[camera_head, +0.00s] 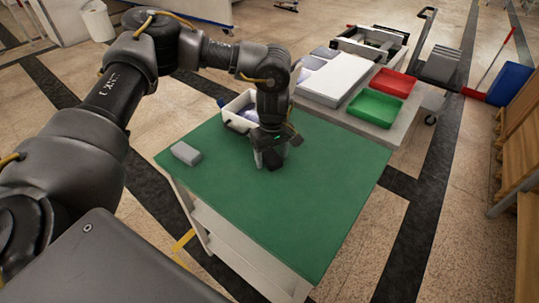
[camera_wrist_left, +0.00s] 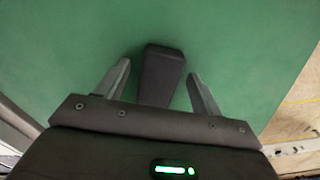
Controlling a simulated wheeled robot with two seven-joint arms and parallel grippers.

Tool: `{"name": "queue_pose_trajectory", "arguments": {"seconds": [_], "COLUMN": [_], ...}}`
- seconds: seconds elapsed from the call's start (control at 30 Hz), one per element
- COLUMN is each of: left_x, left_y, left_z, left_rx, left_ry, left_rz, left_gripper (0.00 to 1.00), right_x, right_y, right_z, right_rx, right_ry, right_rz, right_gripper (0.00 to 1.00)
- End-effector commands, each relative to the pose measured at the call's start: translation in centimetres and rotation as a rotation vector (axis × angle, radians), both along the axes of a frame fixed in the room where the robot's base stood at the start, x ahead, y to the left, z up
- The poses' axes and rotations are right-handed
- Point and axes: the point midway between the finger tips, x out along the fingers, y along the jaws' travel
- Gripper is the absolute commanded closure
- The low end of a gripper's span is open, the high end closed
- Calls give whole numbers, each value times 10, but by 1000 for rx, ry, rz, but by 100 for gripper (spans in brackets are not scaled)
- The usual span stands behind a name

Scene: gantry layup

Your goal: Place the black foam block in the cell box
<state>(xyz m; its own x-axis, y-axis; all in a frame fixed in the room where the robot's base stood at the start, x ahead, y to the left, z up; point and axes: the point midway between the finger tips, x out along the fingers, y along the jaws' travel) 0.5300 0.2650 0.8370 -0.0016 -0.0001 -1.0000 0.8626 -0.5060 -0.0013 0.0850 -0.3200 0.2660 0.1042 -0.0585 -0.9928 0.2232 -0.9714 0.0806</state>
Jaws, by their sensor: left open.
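The black foam block (camera_wrist_left: 162,72) lies on the green table top, between the two fingers of my left gripper (camera_wrist_left: 159,68) in the left wrist view. Visible gaps separate it from both fingers, and its near end runs under the gripper body. In the head view my left gripper (camera_head: 270,160) points down close to the table, and the block shows dark at its fingertips (camera_head: 272,161). A white open box (camera_head: 229,120) with bluish contents, probably the cell box, stands just behind my left wrist and is partly hidden by it. My right gripper is out of view.
A grey block (camera_head: 186,153) lies on the left of the green table (camera_head: 300,215). The table's front and right are clear. Behind it, a pale bench holds a white flat box (camera_head: 335,78), a green tray (camera_head: 375,107) and a red tray (camera_head: 394,83).

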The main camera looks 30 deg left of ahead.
Motion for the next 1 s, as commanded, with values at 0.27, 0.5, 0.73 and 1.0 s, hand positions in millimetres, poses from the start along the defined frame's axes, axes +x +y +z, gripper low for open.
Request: {"name": "queue_pose_trajectory", "arguments": {"seconds": [0.27, 0.5, 0.73, 1.0], "left_x": [0, 0, 0, 1], "left_y": [0, 0, 0, 0], "left_z": [-1, 0, 0, 10], "left_rx": [0, -1, -1, -1], "left_ry": [-1, -1, -1, -3], "left_rz": [0, 0, 0, 0], "left_gripper": [42, 73, 85, 85], "right_x": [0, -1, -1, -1], "right_y": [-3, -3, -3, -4], "right_z": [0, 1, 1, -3], "right_rx": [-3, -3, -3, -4], "right_ry": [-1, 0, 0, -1], "right_rz": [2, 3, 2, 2], "right_gripper": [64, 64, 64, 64]}}
